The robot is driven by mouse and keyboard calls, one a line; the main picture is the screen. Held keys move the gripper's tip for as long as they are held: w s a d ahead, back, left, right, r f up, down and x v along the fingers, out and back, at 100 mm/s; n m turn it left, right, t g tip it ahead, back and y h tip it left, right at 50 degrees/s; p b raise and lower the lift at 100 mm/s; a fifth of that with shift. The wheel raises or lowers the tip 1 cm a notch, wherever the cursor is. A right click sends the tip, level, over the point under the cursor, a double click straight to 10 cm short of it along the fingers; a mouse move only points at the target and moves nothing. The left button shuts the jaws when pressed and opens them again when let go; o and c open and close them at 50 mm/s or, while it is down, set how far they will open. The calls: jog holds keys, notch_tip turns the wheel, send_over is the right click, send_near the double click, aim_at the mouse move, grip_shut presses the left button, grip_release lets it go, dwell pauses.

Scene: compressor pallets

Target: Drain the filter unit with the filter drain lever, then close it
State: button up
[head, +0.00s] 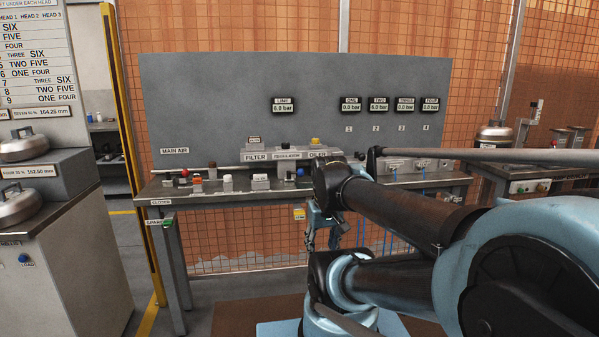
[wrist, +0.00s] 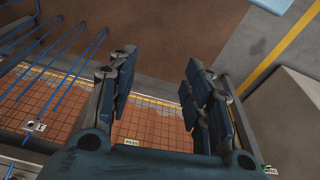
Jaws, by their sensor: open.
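The filter unit, labelled FILTER (head: 256,156), stands at the back of the bench in the head view, left of the blocks labelled REGULATOR (head: 286,155) and OILER (head: 318,154). The filter drain lever cannot be made out for certain at this size. My gripper (head: 324,232) hangs in front of the bench, below its front edge, to the right of a small yellow tag (head: 299,214). In the wrist view my gripper (wrist: 159,80) has its two fingers wide apart with nothing between them. The filter unit does not show in the wrist view.
The bench (head: 215,192) carries several small coloured controls at its left. A grey panel (head: 220,100) with several pressure displays stands behind it. Blue hoses (wrist: 60,45) show at left in the wrist view. Floor is open left of the bench.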

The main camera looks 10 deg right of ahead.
jog(key=w+r+n, duration=0.7)
jog(key=w+r, duration=0.9)
jog(key=w, duration=0.2)
jog(key=n, duration=0.8)
send_near(295, 173)
jog(key=f, duration=0.2)
jog(key=w+d+f, duration=0.1)
jog(key=f, duration=0.2)
jog(key=w+d+f, duration=0.1)
jog(key=f, duration=0.2)
jog(key=shift+w+d+f, duration=0.1)
jog(key=shift+d+f, duration=0.05)
jog(key=shift+c, duration=0.3)
jog(key=c, duration=1)
